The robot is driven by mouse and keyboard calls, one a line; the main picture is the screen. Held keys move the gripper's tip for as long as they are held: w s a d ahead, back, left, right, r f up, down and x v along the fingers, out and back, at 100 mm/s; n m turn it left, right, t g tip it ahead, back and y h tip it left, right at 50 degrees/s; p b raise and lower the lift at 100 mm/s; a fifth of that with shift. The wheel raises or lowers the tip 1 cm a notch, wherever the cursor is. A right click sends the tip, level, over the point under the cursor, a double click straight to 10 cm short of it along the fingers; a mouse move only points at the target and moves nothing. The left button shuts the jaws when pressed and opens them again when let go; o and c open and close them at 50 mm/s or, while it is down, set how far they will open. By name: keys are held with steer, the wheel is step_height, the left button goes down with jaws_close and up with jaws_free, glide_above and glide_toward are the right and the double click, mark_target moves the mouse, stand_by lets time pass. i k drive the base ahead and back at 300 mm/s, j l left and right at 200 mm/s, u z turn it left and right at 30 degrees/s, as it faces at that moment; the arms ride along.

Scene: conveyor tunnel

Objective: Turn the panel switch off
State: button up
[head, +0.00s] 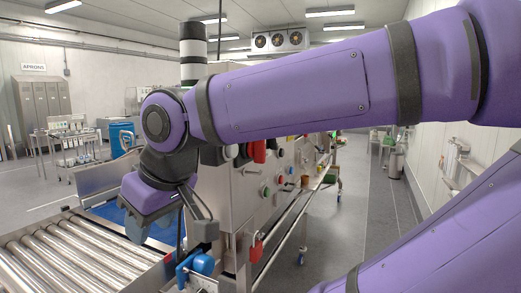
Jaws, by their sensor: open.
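The steel control cabinet (243,208) stands in the middle of the head view, with its panel face turned to the right. The panel carries a red part (259,151), a dark knob (230,152) and a green button (266,191). I cannot tell which of these is the panel switch, or its position; my purple arm hides the upper panel. My gripper (196,232) hangs left of the cabinet's near edge, pointing down. It is open, and I see nothing between its fingers. It is apart from the panel controls.
A roller conveyor (72,262) runs at the lower left. A blue part on a bracket (200,265) sits just below my gripper. A red padlock-like piece (257,247) hangs low on the cabinet. A rail runs along the panel side. The floor (350,225) to the right is clear.

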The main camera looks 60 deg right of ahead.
mark_target(256, 150)
steer(key=i+j, duration=0.1)
steer(key=j, duration=0.25)
steer(key=i+j, duration=0.1)
steer(key=j, duration=0.3)
steer(key=i+j+z, duration=0.1)
steer(key=j, duration=0.25)
steer(key=i+j, duration=0.15)
steer(key=j, duration=0.25)
steer(key=j+z, duration=0.15)
steer(key=z, duration=3.2)
